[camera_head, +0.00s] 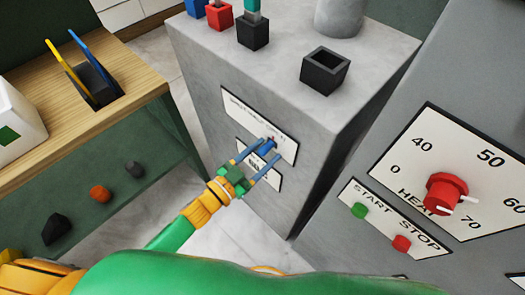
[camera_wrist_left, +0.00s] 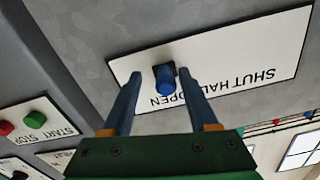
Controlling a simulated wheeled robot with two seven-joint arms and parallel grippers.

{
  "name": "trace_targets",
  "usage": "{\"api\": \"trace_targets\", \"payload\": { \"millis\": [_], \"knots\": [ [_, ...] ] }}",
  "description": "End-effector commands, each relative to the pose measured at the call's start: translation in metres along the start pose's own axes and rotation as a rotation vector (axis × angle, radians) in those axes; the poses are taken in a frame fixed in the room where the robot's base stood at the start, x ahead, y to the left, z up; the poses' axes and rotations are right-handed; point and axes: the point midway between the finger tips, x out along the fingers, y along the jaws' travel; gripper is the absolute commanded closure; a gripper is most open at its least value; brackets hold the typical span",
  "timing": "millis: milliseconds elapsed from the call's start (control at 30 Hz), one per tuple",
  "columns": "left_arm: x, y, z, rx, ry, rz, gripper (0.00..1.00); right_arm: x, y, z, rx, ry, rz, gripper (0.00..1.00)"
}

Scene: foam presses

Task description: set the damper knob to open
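The damper knob is a small blue knob (camera_head: 268,145) on a white plate (camera_head: 238,104) on the front of the grey press. In the left wrist view the knob (camera_wrist_left: 164,76) has a dark base, and its plate (camera_wrist_left: 225,60) reads SHUT, HALF and OPEN upside down. Which mark the knob points to I cannot tell. My left gripper (camera_head: 271,149) is at the plate, its two blue fingers apart. In the wrist view its fingers (camera_wrist_left: 159,74) stand on either side of the knob, with visible gaps. My right gripper is not in view.
A second small plate (camera_head: 246,155) sits below the knob's plate. At right a grey panel carries a red HEAT dial (camera_head: 446,193), a green START button (camera_head: 359,211) and a red STOP button (camera_head: 401,243). A black open box (camera_head: 325,72) stands on the press top. A wooden-topped bench (camera_head: 140,82) is at left.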

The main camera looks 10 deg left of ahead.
Motion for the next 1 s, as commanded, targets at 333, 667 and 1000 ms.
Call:
{"api": "trace_targets", "payload": {
  "millis": [333,667,1000],
  "knots": [
    [-0.04,0.001,0.002,0.0,-0.004,0.001,0.41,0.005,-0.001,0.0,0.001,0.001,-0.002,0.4],
    [-0.071,0.001,-0.001,0.002,0.001,0.001,0.41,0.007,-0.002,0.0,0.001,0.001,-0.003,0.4],
    [-0.071,-0.001,0.005,-0.001,-0.017,-0.009,0.41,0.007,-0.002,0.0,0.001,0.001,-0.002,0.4]
  ]
}}
